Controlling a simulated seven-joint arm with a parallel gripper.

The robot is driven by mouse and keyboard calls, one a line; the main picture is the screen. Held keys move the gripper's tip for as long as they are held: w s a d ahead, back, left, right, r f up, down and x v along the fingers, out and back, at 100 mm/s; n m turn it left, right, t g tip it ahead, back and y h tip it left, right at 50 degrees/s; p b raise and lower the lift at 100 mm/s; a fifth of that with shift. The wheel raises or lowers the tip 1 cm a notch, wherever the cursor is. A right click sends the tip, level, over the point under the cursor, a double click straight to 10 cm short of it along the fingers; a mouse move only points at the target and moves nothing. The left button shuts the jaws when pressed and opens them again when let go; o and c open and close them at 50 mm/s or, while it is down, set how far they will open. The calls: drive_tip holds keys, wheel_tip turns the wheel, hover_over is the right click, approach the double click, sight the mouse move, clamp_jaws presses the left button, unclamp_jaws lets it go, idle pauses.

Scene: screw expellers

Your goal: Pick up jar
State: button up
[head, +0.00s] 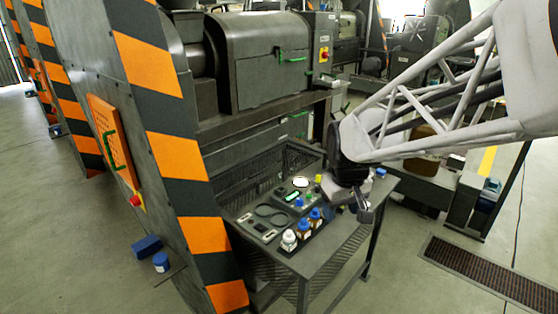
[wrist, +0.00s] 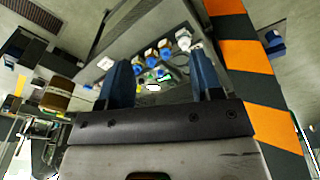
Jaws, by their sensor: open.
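Small jars with blue caps (head: 303,226) and one with a white cap (head: 289,241) stand upright in a row along the front of the dark table (head: 345,232). I cannot tell which of them is the task's jar. The row also shows in the wrist view (wrist: 165,48), beyond my fingers and apart from them. My gripper (head: 364,208) hangs over the right part of the table, to the right of the row. In the wrist view its two dark blue fingers (wrist: 163,72) are apart with nothing held between them.
A panel with round recesses (head: 265,222) lies behind the jars. The orange-and-black striped machine side (head: 170,120) rises at the table's left. A blue box (head: 147,247) and a blue-capped container (head: 161,262) are further left. The table's front right is clear.

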drive_tip(key=w+a+f+n, duration=0.2)
drive_tip(key=w+f, duration=0.6)
drive_tip(key=w, duration=0.5)
drive_tip(key=n+g, duration=0.2)
drive_tip(key=n, duration=0.1)
hover_over(303, 224)
drive_tip(key=f, duration=1.3)
drive_tip(key=shift+w+d+f, duration=0.2)
drive_tip(key=shift+d+f, duration=0.05)
drive_tip(key=shift+d, duration=0.1)
drive_tip(key=shift+w+f, duration=0.15)
drive_tip(key=shift+f, duration=0.05)
drive_tip(key=shift+f, duration=0.1)
drive_tip(key=shift+f, duration=1.2)
drive_tip(key=shift+f, duration=0.1)
drive_tip(key=shift+w+a+f, duration=0.1)
drive_tip(key=shift+f, duration=1.15)
drive_tip(key=shift+w+a+f, duration=0.1)
drive_tip(key=shift+f, duration=1.15)
